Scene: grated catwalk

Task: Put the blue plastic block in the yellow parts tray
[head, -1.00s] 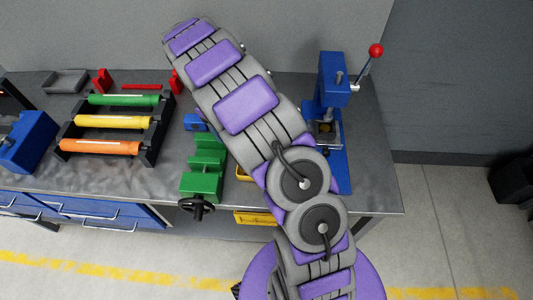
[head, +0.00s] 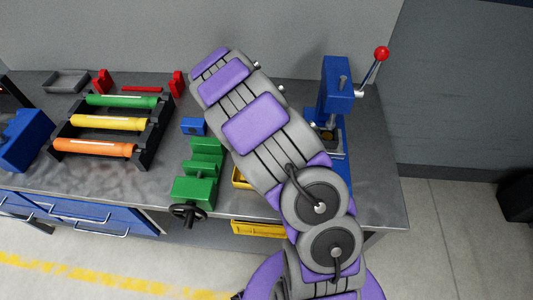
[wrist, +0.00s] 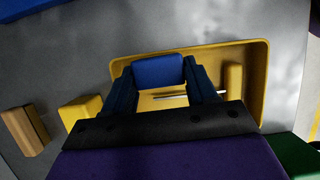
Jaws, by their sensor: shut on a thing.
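The blue plastic block (wrist: 158,71) is between the two dark fingers of my gripper (wrist: 160,78) in the wrist view. My gripper is shut on it. The yellow parts tray (wrist: 262,60) lies behind and around the block in that view, so the block shows against the tray's inside. Its height above the tray floor cannot be told. A tan-yellow piece (wrist: 234,78) and a thin light rod are inside the tray. In the head view only a sliver of the yellow tray (head: 239,180) shows beside my arm; my gripper and the held block are hidden there.
A green vise (head: 199,175) stands left of the tray, with a small blue object (head: 193,126) behind it. A blue press (head: 336,88) with a red-knobbed lever stands right. A rack of coloured rollers (head: 108,122) is left. A yellow block (wrist: 80,110) and wooden block (wrist: 25,130) lie outside the tray.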

